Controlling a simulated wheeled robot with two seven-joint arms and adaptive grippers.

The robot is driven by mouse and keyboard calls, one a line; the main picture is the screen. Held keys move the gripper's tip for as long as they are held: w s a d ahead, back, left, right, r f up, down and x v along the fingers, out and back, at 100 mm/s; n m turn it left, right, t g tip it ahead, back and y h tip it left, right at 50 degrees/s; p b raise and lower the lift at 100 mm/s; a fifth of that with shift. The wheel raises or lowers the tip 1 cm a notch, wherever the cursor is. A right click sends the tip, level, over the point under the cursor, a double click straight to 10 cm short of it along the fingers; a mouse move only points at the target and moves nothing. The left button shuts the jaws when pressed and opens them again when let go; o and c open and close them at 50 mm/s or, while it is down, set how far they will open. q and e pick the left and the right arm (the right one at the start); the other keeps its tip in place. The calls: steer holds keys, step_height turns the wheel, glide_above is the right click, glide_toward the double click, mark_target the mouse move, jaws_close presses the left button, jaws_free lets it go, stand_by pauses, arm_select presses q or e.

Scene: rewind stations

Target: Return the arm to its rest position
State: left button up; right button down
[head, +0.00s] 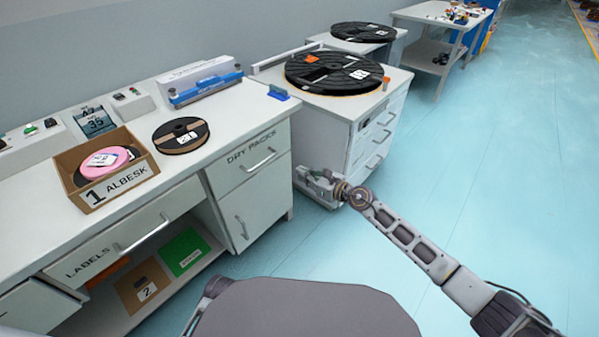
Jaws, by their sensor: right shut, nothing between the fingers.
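My right arm (410,240) reaches in from the lower right. Its gripper (312,178) is shut and empty, low beside the base of the white drawer cabinet (347,140), above the floor. From this view I cannot tell whether it touches the cabinet. My left gripper is not in view.
A white bench (230,115) at left carries a cardboard box (75,160) with a pink reel (104,161), and a black reel (181,134). Large black reels (333,70) lie on the cabinets. A cluttered table (440,14) stands behind. The teal floor (500,170) at right is clear.

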steer(key=shift+s+d, duration=0.15)
steer(key=shift+d, duration=0.05)
stand_by(0.5)
